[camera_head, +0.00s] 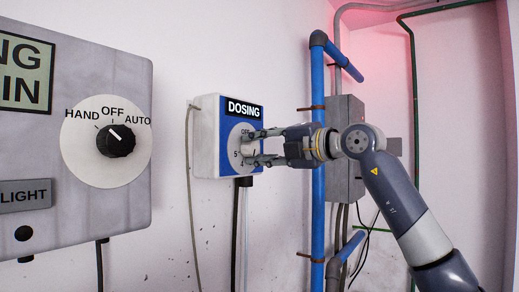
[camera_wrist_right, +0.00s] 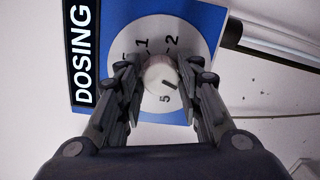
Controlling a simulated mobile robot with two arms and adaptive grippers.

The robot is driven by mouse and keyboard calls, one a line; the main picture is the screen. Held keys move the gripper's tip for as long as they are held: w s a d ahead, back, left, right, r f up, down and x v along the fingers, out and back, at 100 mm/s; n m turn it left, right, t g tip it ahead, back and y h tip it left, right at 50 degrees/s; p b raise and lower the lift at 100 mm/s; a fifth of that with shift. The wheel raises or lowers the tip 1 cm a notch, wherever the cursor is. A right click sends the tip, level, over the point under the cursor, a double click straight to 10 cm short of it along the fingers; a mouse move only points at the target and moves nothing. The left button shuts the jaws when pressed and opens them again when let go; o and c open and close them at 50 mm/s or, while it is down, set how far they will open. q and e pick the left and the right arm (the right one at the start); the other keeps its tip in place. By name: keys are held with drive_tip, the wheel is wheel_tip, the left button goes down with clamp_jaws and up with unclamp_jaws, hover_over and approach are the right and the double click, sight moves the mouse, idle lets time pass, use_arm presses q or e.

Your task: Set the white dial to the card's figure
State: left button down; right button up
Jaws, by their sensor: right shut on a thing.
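The white dial (camera_wrist_right: 158,78) is a round knob on the blue and white DOSING box (camera_head: 206,140). A dark mark on the knob points to the lower right in the right wrist view. The figures 1, 2 and 5 show around it there; in the head view 5 and 4 show left of and below the fingers. The figure in line with the mark is hidden behind a finger. My right gripper (camera_head: 262,146) comes from the right and is shut on the dial, a finger on either side (camera_wrist_right: 159,80). No card with a figure is in view. My left gripper is not in view.
A grey panel (camera_head: 90,55) at the left carries a black HAND-OFF-AUTO knob (camera_head: 116,140), its pointer toward the upper left. A blue pipe (camera_head: 318,200) and a grey box (camera_head: 347,115) stand on the wall behind my right arm. Cables hang below the DOSING box.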

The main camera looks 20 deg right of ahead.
drive_tip(key=shift+f, duration=0.1)
drive_tip(key=o, duration=1.1)
drive_tip(key=v, duration=1.2)
